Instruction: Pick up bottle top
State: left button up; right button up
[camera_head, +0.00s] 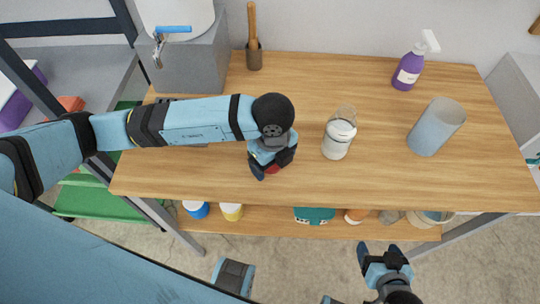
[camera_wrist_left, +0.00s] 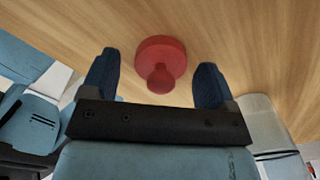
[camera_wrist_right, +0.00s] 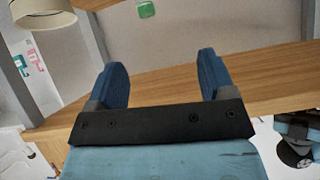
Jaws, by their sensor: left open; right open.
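The bottle top is a small red stopper with a round base and a knob (camera_wrist_left: 161,64). In the left wrist view it stands on the wooden table between the open fingers of my left gripper (camera_wrist_left: 155,82), apart from both. In the head view my left gripper (camera_head: 272,165) is over it and only a bit of red (camera_head: 273,169) shows beneath. My right gripper (camera_head: 382,255) is open and empty in front of the table's front edge; its spread fingers also show in the right wrist view (camera_wrist_right: 160,80).
On the wooden table (camera_head: 300,85) stand a clear-topped white jar (camera_head: 337,140), a grey cylinder (camera_head: 436,127), a purple spray bottle (camera_head: 409,70) and a brown holder with a wooden tool (camera_head: 254,55). A grey box sink (camera_head: 190,65) is at the back left. A lower shelf (camera_head: 275,222) holds several containers.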

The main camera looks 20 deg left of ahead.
pick_arm(q)
jog(key=c, duration=1)
